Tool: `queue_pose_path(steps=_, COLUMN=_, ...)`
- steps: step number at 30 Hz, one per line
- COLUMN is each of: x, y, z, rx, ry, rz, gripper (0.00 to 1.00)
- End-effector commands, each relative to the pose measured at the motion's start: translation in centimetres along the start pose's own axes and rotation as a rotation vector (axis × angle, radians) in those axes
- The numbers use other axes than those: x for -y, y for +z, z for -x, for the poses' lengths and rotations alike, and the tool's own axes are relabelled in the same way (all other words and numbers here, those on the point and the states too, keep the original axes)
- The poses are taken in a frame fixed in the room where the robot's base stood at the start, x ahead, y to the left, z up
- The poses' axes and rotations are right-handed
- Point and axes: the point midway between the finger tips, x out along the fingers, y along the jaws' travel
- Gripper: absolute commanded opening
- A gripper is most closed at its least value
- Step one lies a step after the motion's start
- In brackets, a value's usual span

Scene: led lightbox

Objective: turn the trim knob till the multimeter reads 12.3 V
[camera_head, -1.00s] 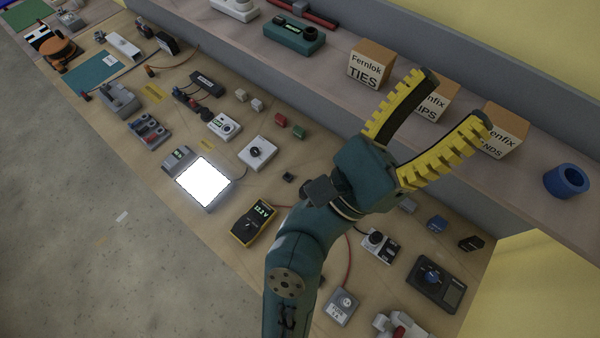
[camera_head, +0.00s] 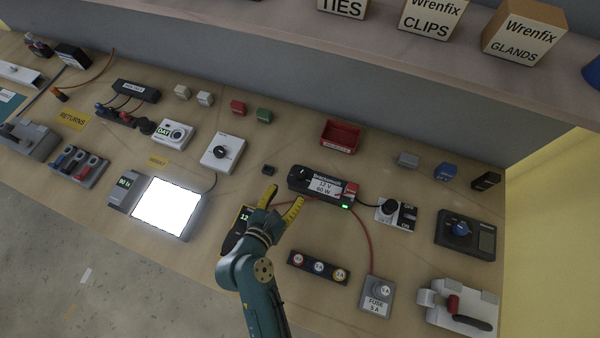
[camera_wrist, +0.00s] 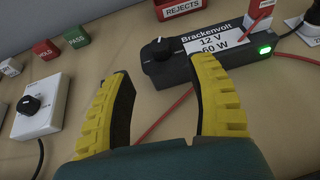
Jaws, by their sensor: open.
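The power supply (camera_head: 322,186), labelled Brackenvolt 12 V 60 W, is a black box with a lit green lamp. Its black trim knob (camera_wrist: 158,47) is on its left end in the wrist view; it also shows in the head view (camera_head: 304,175). The yellow and black multimeter (camera_head: 233,241) is partly hidden behind my arm; only "12" of its reading shows. My gripper (camera_head: 283,198) is open and empty, just in front of the supply. In the wrist view its yellow fingers (camera_wrist: 163,68) are spread apart, with the knob beyond the gap between the tips.
A lit white panel (camera_head: 166,208) lies to the left, near a white dimmer box (camera_head: 222,152). A red rejects bin (camera_head: 340,136) stands behind the supply. A red lead (camera_head: 369,240) runs to the fuse box (camera_head: 377,296).

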Motion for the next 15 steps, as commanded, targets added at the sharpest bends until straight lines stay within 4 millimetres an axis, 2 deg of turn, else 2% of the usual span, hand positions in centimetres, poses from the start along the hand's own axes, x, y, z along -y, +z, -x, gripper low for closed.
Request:
queue_pose_path(steps=3, x=0.1, y=0.0, z=-3.1, rx=0.001, ry=-0.003, rz=-0.003, gripper=0.58)
queue_pose_path(steps=9, x=0.0, y=0.0, z=-7.6, rx=0.001, ry=-0.002, rz=-0.002, gripper=0.58)
queue_pose_path(steps=15, x=0.0, y=0.0, z=-9.9, rx=0.001, ry=0.000, rz=-0.001, gripper=0.58)
